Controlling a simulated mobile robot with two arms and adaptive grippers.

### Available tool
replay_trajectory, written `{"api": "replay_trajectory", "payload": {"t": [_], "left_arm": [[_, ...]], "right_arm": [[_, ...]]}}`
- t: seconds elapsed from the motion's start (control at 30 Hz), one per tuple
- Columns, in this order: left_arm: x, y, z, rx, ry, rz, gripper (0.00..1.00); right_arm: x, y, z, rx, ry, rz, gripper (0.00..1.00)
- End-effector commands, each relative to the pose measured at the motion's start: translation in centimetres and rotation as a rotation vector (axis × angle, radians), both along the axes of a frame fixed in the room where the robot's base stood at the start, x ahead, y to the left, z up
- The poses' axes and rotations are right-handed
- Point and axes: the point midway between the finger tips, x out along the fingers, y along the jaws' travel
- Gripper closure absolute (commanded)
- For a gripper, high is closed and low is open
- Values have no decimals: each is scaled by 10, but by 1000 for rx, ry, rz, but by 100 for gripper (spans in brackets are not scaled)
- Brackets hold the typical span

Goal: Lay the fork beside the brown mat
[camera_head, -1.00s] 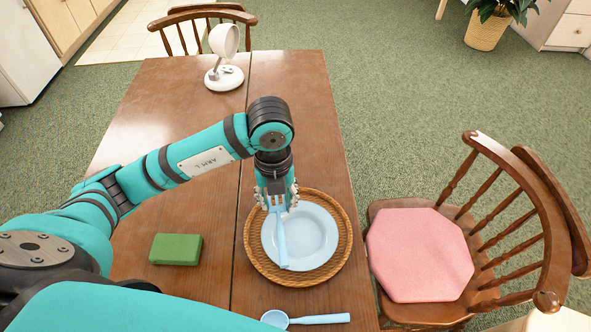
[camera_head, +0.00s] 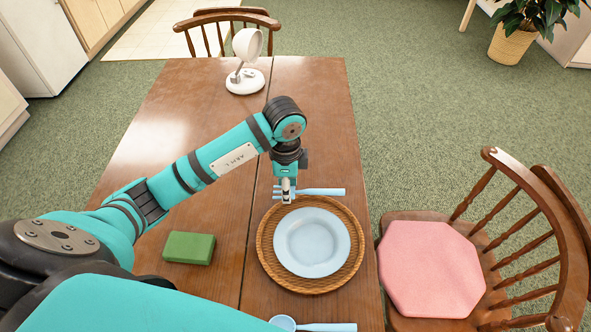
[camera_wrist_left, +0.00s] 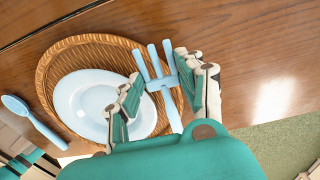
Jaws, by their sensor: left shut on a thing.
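The light blue fork (camera_head: 322,191) is held by my left gripper (camera_head: 286,197) at the far edge of the brown woven mat (camera_head: 266,262). Its handle points right in the head view. In the left wrist view the fork (camera_wrist_left: 158,70) lies between the fingers of my left gripper (camera_wrist_left: 155,85), overlapping the mat's edge in the picture; its height above the table is hard to tell. A light blue plate (camera_head: 312,242) sits on the mat. My right gripper is not in view.
A blue spoon (camera_head: 325,327) lies at the near side of the mat. A green block (camera_head: 189,248) is on the wooden table (camera_head: 220,280), left of the mat. A white lamp (camera_head: 246,80) stands at the far end. A chair with a pink cushion (camera_head: 430,268) is at the right.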

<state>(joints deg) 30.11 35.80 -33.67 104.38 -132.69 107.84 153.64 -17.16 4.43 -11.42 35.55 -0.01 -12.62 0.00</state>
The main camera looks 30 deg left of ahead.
Motion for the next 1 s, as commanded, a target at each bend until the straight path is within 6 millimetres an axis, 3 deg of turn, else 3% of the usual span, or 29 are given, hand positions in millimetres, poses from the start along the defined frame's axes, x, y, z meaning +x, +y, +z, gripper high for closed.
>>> {"api": "replay_trajectory", "payload": {"t": [0.1,0.33,0.53,0.8,1.0], "left_arm": [[32,10,-1,-1,0,4,87],[74,24,-6,-1,0,0,87],[81,27,-12,-1,3,-3,87],[81,27,-43,0,2,-3,87],[81,27,-43,0,0,-4,87]], "right_arm": [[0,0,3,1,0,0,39],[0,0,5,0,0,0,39],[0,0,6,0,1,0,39],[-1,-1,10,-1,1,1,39],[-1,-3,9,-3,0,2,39]]}}
